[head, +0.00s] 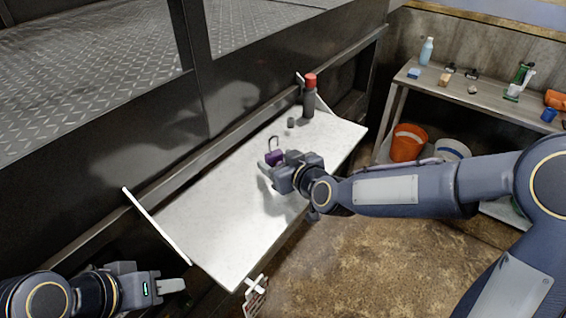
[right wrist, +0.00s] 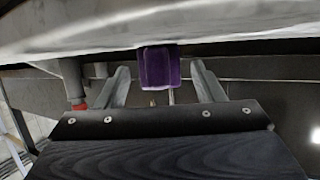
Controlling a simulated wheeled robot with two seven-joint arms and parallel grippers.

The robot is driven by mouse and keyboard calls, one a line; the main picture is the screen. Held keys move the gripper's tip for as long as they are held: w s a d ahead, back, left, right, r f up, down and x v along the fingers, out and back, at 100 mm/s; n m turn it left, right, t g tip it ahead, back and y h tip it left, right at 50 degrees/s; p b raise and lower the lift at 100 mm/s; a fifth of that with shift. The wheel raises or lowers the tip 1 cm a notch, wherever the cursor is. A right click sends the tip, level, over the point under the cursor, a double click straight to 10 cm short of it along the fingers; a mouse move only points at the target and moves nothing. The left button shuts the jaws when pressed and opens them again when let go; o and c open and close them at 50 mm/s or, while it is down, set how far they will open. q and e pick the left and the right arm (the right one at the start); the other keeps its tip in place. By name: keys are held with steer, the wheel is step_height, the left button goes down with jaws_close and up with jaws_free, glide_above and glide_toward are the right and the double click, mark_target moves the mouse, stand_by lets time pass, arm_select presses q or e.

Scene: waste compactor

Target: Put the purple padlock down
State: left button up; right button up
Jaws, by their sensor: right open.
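The purple padlock (head: 274,157) stands on the white shelf (head: 215,215), its shackle pointing up. In the right wrist view the purple padlock (right wrist: 159,68) sits against the pale shelf surface, between the two fingers. My right gripper (head: 266,168) is at the padlock; its fingers (right wrist: 158,85) are open, with a gap visible on both sides of the padlock body. My left gripper (head: 176,287) is low at the left, away from the shelf; its finger gap is not clear.
A dark bottle with a red cap (head: 309,97) and a small grey item (head: 291,122) stand further back on the shelf. A side bench (head: 480,100) holds several small items. An orange bucket (head: 408,143) stands by it. The shelf's near left part is clear.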

steer(key=shift+s+r, duration=0.1)
steer(key=shift+r, duration=0.15)
steer(key=b+v, duration=0.2)
steer(key=v, duration=0.9)
steer(key=shift+s+d, duration=0.2)
steer(key=shift+s, duration=0.2)
steer(key=shift+d, duration=0.1)
steer(key=s+d+f+m+g+h, duration=0.1)
steer(key=s+d+f+m+g, duration=0.2)
steer(key=s+d, duration=0.4)
steer(key=s+d+f+m+g+h, duration=0.2)
steer(key=s+d, duration=0.6)
steer(key=s, duration=0.4)
step_height(320, 180, down, 3)
steer(key=m+g, duration=0.1)
steer(key=m, duration=0.2)
steer(key=shift+s+h, duration=0.3)
steer(key=shift+s, duration=0.05)
steer(key=shift+r, duration=0.15)
